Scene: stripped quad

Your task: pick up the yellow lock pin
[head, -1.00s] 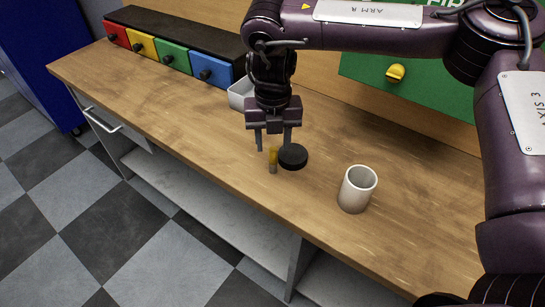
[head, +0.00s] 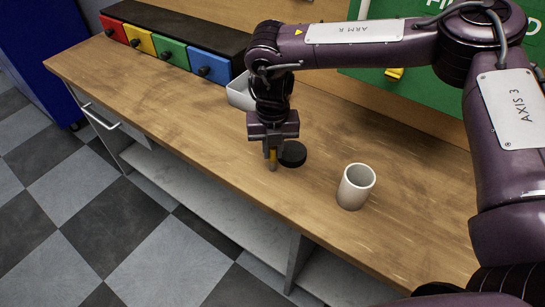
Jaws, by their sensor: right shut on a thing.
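My left gripper is not in view.
A black round puck (head: 292,154) lies right beside the pin and fingers. A white mug (head: 356,187) stands to the right. A pale tray (head: 240,92) is behind my arm. Red, yellow, green and blue drawers (head: 172,53) line the back left. The bench (head: 160,105) is clear at left.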

